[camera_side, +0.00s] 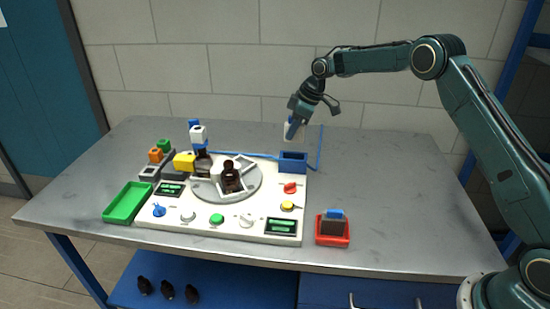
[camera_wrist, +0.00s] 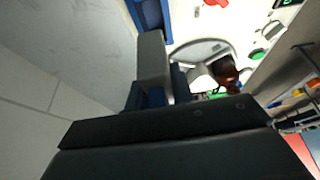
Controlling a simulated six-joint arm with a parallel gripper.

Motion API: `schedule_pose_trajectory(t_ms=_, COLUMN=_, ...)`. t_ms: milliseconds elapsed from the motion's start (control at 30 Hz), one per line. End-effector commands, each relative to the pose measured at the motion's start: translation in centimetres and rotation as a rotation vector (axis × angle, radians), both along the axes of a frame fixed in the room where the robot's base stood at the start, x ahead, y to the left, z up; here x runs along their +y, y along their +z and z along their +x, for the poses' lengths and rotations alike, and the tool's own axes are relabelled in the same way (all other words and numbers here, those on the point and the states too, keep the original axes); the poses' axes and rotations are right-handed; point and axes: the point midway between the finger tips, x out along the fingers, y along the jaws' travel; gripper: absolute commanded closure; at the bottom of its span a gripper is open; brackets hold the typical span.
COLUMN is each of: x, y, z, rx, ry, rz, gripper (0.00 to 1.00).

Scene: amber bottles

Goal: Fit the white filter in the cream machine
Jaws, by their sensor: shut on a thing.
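The cream machine (camera_side: 205,228) stands on the grey table in the side view, and part of it shows at the top of the wrist view (camera_wrist: 190,12). My gripper (camera_side: 294,124) is above its back right corner, shut on the white filter (camera_side: 299,134). In the wrist view the filter is a pale grey block (camera_wrist: 152,58) reaching out from the jaws; its held end is hidden. A blue open-topped holder (camera_side: 293,162) sits at the machine's back right corner, below the filter. It also shows at the wrist view's top (camera_wrist: 152,14). The filter appears apart from it.
A round turntable (camera_side: 248,193) with a brown bottle (camera_side: 231,178) is left of the holder. A red tray (camera_side: 332,240) with a dark, blue-topped block is front right. A green tray (camera_side: 126,203) is at left. A thin blue line (camera_side: 321,148) rises beside the holder. The right tabletop is clear.

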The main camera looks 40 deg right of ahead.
Motion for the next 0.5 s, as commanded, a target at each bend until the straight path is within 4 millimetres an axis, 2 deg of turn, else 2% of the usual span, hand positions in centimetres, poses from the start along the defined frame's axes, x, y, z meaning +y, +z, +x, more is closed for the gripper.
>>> schedule_pose_trajectory(t_ms=500, x=0.0, y=-3.2, z=-0.1, rx=0.001, ry=0.000, rz=0.000, gripper=0.99)
